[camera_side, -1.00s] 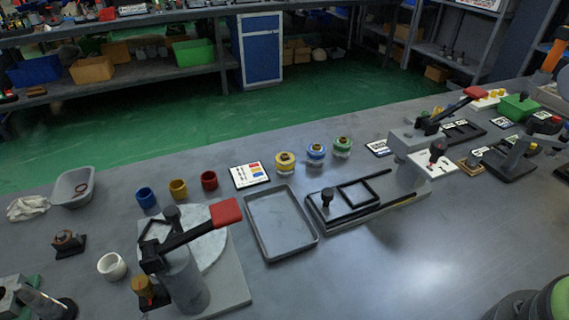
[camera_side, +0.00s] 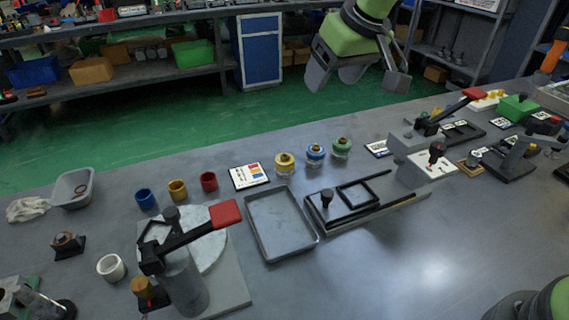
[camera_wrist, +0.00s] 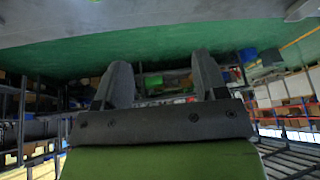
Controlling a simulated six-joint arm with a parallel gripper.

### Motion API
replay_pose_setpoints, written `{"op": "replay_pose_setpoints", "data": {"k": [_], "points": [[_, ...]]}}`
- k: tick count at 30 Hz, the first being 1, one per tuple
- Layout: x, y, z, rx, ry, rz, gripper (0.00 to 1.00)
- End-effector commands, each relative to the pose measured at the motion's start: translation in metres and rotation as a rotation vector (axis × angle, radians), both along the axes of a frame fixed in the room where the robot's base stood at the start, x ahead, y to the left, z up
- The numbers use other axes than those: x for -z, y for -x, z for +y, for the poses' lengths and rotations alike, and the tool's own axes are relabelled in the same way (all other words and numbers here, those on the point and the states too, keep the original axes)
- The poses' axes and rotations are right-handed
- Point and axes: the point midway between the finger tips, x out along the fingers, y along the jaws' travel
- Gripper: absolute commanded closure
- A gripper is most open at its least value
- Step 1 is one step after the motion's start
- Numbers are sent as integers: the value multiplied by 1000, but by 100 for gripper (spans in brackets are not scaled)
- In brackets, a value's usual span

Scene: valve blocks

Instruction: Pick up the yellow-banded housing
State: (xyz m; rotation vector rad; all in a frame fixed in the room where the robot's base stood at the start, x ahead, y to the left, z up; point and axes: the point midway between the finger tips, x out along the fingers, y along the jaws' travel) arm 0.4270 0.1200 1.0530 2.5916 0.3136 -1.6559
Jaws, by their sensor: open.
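The yellow-banded housing (camera_side: 285,163) stands upright on the bench in the side view, at the left end of a row of three banded housings. The blue-banded housing (camera_side: 315,153) and the green-banded housing (camera_side: 341,147) stand to its right. My gripper (camera_side: 358,84) is high above and beyond the row, toward the upper right, with its fingers spread apart and nothing between them. In the wrist view, my gripper (camera_wrist: 163,80) shows two separate fingers with an empty gap. No housing shows in the wrist view.
A printed card (camera_side: 249,176) lies left of the yellow-banded housing. An empty grey tray (camera_side: 277,246) lies in front of it. A black fixture (camera_side: 385,205) is at the right. A red-handled lever press (camera_side: 187,270) rises front left.

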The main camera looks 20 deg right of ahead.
Motion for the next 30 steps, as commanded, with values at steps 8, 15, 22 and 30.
{"op": "replay_pose_setpoints", "data": {"k": [8, 15, 22, 30], "points": [[86, -33, 36, -122, 67, 27, 35], [115, -41, 42, -141, 78, 31, 35], [139, -51, 45, -140, 77, 29, 35], [159, -55, 47, -140, 78, 30, 35]]}}
